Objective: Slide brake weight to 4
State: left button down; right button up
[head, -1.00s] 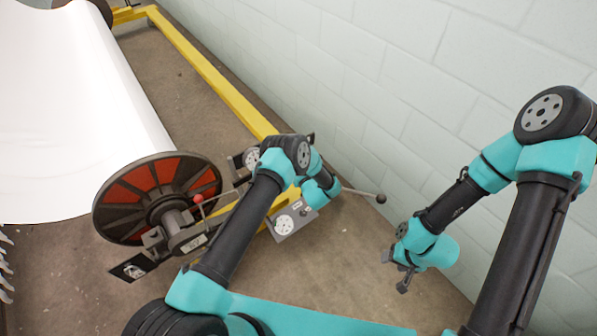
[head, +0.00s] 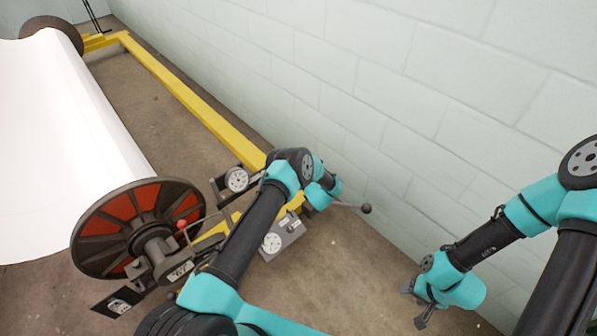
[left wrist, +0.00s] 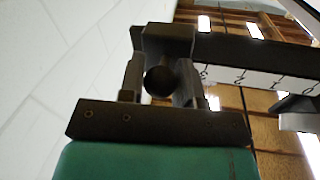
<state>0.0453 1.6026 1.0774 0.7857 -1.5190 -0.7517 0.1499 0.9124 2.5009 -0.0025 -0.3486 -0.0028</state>
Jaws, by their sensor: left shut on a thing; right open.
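In the left wrist view, my left gripper (left wrist: 160,72) is shut on the brake weight (left wrist: 165,38), a dark block with a round knob between the fingers. The weight sits on a dark beam (left wrist: 245,50) with a pale numbered scale, too blurred to read surely. In the head view, my left arm hides the left gripper and weight. The beam's thin end with a dark ball (head: 365,208) sticks out to the right of my left wrist. My right gripper (head: 422,305) is open and empty, well right of the beam, near the wall.
A large white warp roll with a red and black end disc (head: 138,228) stands at the left. A red-knobbed lever (head: 182,225) and dial boxes (head: 282,238) are near my left arm. A yellow frame rail (head: 185,95) runs along the pale wall. Floor is clear below my right gripper.

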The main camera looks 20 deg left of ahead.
pick_arm(q)
jog(key=c, duration=0.8)
grip_release()
jog(key=shift+w+d, duration=0.2)
jog(key=v, duration=1.7)
jog(key=shift+s+d, duration=0.15)
jog(key=shift+r, duration=0.1)
jog(key=s+a+m+g+h, duration=0.1)
jog(key=s+a+m+h, duration=0.4)
jog(key=h, duration=0.6)
jog(key=s+a+r+g+h, duration=0.1)
jog(key=s+r+g+h, duration=0.1)
jog(key=s, duration=0.6)
jog(key=s+r+g+h, duration=0.2)
jog(key=s+r+g, duration=0.1)
jog(key=s, duration=0.5)
jog(key=s+a+r+m+g+h, duration=0.1)
jog(key=s+r+g+h, duration=0.1)
jog(key=s, duration=0.6)
jog(key=shift+a+r+g+h, duration=0.15)
jog(key=shift+r+g+h, duration=0.1)
jog(key=shift+g, duration=0.4)
jog(key=shift+a+r+g+h, duration=0.15)
jog(key=shift+g+h, duration=0.1)
jog(key=shift+g, duration=0.4)
